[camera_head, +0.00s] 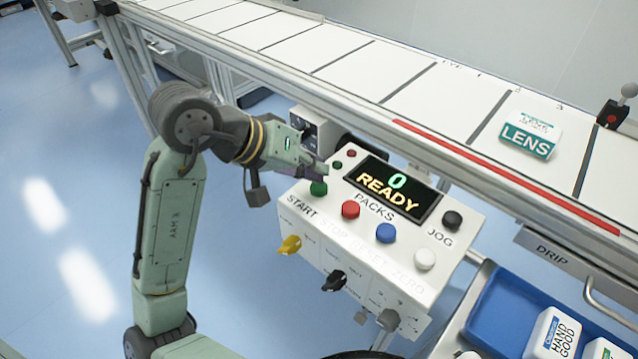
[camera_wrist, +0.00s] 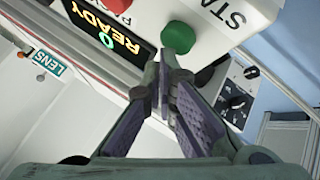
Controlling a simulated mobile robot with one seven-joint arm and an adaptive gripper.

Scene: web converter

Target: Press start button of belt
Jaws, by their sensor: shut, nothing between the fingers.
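The control box (camera_head: 335,243) stands in front of the belt. Its display (camera_head: 392,190) reads "0 READY". The green start button (camera_head: 318,188) is at the box's upper left, above the word START. My gripper (camera_head: 322,172) is shut and empty, with its fingertips close to the green button. In the wrist view the green button (camera_wrist: 178,37) is just beyond the tips of my gripper (camera_wrist: 163,62). I cannot tell whether they touch. The belt (camera_head: 370,75) runs behind the box with white segments.
A red button (camera_head: 350,209), a blue button (camera_head: 386,233), a white button (camera_head: 425,259) and a black JOG button (camera_head: 452,219) are on the same panel. A LENS pack (camera_head: 529,138) lies on the belt. A blue tray (camera_head: 494,313) with packs is at lower right.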

